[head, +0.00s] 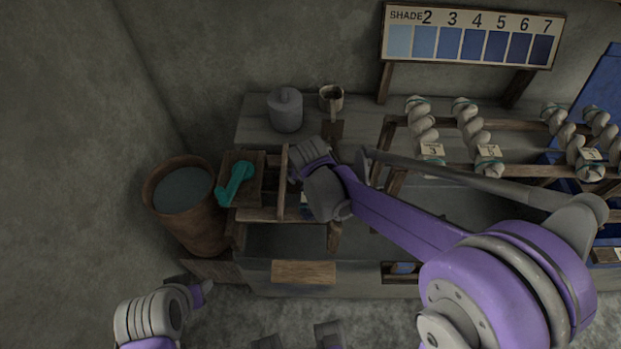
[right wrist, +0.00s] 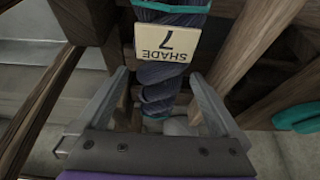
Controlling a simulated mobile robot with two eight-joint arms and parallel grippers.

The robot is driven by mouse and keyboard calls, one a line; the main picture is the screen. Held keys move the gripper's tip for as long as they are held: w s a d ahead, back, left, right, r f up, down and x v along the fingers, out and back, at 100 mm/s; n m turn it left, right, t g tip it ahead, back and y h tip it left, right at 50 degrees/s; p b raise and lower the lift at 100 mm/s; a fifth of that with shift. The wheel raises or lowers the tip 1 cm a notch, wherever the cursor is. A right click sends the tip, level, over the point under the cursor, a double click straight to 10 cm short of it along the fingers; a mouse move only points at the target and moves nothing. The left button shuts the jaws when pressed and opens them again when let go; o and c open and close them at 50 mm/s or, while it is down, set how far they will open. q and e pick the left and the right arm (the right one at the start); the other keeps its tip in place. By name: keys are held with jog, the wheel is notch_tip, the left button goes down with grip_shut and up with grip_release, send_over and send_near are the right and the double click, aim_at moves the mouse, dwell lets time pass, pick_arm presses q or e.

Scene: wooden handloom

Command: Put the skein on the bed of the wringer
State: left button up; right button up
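The skein (right wrist: 160,75) is a twisted dark grey-blue hank with teal ties and a cream tag reading SHADE 7. In the right wrist view it lies between the two fingers of my right gripper (right wrist: 160,100), with a gap on each side, so the gripper is open around it. In the head view my right gripper (head: 300,163) is over the wooden frame that looks like the wringer (head: 283,185), and its hand hides most of what is below. A teal crank-like piece (head: 235,183) sits at the frame's left. My left gripper (head: 203,288) is low at left, away from everything; its opening is unclear.
A brown barrel (head: 194,233) of dark liquid stands left of the frame. A grey lidded pot (head: 285,110) and a mug (head: 331,97) stand on the bench behind. Several pale tagged skeins (head: 422,125) hang on rails at right, below the shade chart (head: 470,35).

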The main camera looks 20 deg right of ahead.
jog(key=shift+r, duration=0.25)
jog(key=p+v, duration=0.2)
jog(key=v, duration=1)
jog(key=shift+n+y, duration=0.3)
jog(key=shift+n, duration=0.4)
jog(key=s+d, duration=0.1)
jog(key=s, duration=0.2)
jog(key=s+d+f, duration=0.1)
jog(key=s, duration=0.2)
jog(key=s+d+f, duration=0.1)
jog(key=s+d, duration=0.1)
jog(key=s, duration=0.1)
jog(key=shift+s+d, duration=0.1)
jog(key=shift+s, duration=0.15)
jog(key=s+d+f+n, duration=0.1)
jog(key=s+f, duration=0.3)
jog(key=s, duration=0.4)
jog(key=shift+d+n+t+y, duration=0.3)
jog(key=shift+d+n+t, duration=0.1)
